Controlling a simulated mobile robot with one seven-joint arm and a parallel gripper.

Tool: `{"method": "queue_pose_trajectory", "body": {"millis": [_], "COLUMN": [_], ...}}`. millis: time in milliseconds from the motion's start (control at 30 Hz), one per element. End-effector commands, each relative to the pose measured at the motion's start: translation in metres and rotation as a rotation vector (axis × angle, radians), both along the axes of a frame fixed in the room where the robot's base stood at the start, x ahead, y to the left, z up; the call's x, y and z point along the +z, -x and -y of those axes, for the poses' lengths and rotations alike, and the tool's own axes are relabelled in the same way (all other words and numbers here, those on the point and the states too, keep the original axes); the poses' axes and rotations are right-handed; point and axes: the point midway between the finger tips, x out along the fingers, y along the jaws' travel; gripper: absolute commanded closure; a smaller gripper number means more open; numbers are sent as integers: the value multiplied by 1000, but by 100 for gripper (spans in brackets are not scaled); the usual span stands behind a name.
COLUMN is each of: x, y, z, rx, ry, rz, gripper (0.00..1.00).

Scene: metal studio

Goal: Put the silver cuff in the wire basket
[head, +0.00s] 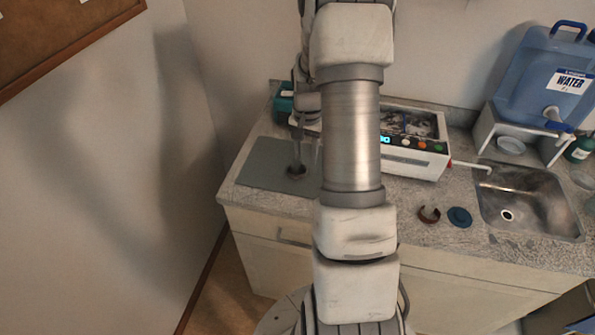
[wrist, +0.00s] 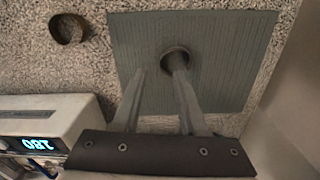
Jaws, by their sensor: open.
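A small dark ring-shaped cuff (wrist: 175,49) lies on the grey mat (wrist: 222,88); its shade is dull, and I cannot tell whether it is silver. It also shows as a dark brownish ring in the head view (head: 296,174). My gripper (wrist: 158,63) is open over the mat. In the wrist view the right finger's tip overlaps the ring and the left finger's tip is to its left; I cannot tell whether they touch. A second, brownish ring (wrist: 67,28) lies on the bare counter beside the mat. I cannot make out a wire basket in either view.
A white device (head: 415,160) with a lit display stands behind the counter's middle. A dark red open cuff (head: 429,214) and a blue disc (head: 459,217) lie before it. The sink (head: 535,200) and water jug (head: 545,75) are at right. My arm hides the counter's middle.

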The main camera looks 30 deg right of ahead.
Motion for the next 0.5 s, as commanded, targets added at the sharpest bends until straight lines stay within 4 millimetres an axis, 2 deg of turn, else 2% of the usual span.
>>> {"method": "queue_pose_trajectory", "body": {"millis": [267, 500], "x": [-19, -51], "y": [0, -2], "z": [-1, -1], "rx": [1, 0], "ry": [-2, -2], "rz": [-3, -3], "gripper": [58, 58]}}
